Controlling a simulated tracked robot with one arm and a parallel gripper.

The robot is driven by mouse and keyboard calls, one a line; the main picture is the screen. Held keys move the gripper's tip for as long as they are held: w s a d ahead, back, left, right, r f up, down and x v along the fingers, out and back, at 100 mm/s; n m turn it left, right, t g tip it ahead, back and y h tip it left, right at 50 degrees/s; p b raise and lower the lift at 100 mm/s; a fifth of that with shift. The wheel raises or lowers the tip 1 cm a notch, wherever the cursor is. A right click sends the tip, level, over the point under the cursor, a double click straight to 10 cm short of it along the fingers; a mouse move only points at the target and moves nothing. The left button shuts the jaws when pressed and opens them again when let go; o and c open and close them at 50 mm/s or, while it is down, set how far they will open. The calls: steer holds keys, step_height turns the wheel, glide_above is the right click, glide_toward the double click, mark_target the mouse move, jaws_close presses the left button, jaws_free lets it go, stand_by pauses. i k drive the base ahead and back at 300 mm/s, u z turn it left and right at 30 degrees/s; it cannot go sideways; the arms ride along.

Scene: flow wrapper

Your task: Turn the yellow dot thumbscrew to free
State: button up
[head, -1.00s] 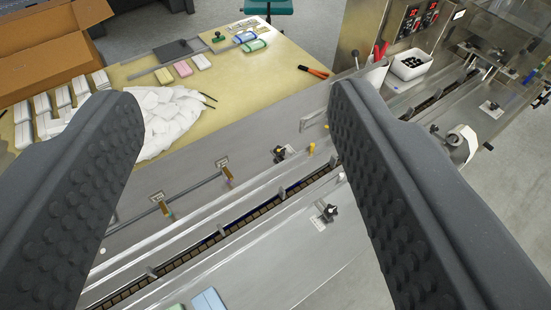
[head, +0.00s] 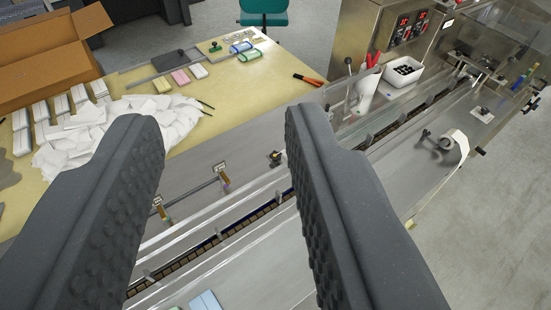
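My gripper (head: 222,120) is open and empty, its two dark ribbed fingers apart above the machine's infeed. A black thumbscrew (head: 275,158) stands on the metal deck just left of the right fingertip, apart from it. Another black knob sits by a plate (head: 483,111) farther right on the machine. The right finger covers part of the deck, so any thumbscrew behind it is hidden.
The conveyor channel (head: 208,245) runs diagonally under the fingers, beside a guide rail (head: 195,189) on brackets. A table (head: 235,105) with wrappers, coloured packs and red-handled pliers (head: 308,80) lies behind. A white bin (head: 403,72) and a film roll (head: 453,146) are at right.

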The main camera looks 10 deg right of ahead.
mark_target(276, 156)
steer(key=k, duration=1.15)
steer(key=z, duration=0.4)
steer(key=i, duration=0.55)
steer(key=z, duration=0.45)
steer(key=i, duration=1.6)
steer(key=u, duration=0.7)
